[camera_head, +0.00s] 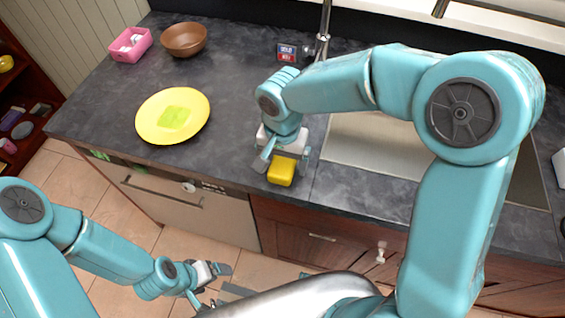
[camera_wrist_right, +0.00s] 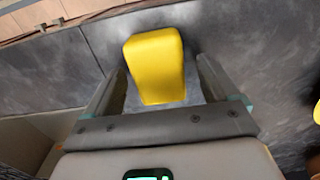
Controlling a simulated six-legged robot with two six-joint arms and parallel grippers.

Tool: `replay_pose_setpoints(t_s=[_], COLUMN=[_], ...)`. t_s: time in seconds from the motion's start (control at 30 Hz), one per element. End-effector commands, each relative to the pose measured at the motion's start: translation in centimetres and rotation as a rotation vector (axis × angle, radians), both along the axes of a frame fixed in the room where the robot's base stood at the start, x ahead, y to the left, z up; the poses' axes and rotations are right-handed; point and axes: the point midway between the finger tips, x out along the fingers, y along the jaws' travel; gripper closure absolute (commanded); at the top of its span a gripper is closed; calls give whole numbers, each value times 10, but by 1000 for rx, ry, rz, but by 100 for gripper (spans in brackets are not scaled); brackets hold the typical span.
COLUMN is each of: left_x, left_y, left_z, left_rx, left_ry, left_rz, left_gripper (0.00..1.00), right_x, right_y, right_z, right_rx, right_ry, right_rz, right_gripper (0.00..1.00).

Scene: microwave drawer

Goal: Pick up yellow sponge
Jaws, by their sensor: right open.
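The yellow sponge (camera_head: 282,171) lies on the dark grey counter near its front edge. My right gripper (camera_head: 284,161) is right above and behind it, pointing down. In the right wrist view the sponge (camera_wrist_right: 155,64) sits between the two finger lines, with its near end reaching between the open fingers (camera_wrist_right: 162,88). Gaps show on both sides of it, so the fingers do not appear to touch it. My left gripper (camera_head: 213,284) hangs low over the floor in front of the cabinets, away from the counter; its jaw opening is too small to judge.
A yellow plate (camera_head: 149,121) with a green patch lies left on the counter (camera_head: 237,107). A brown bowl (camera_head: 184,39) and a pink container (camera_head: 131,45) stand behind it. A sink (camera_head: 375,148) is to the right, with a faucet (camera_head: 323,35) behind. The counter between plate and sponge is clear.

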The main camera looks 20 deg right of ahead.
Motion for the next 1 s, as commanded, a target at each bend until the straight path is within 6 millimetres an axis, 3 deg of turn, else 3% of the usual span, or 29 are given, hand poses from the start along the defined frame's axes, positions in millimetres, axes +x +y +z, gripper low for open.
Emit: replay_pose_setpoints(t_s=[0.3,0.47,0.5,0.83,1.0], left_x=[0,0,0,0,0], left_y=[0,0,0,0,0], left_z=[0,0,0,0,0], left_rx=[0,0,0,0,0], left_ry=[0,0,0,0,0], left_rz=[0,0,0,0,0], left_gripper=[11,11,11,11,11], right_x=[0,0,0,0,1], right_y=[0,0,0,0,0], right_z=[-8,-8,-8,-5,12], right_rx=[0,0,0,0,1], right_ry=[0,0,0,-1,-3], right_rz=[0,1,0,0,0], right_gripper=[12,64,66,66,66])
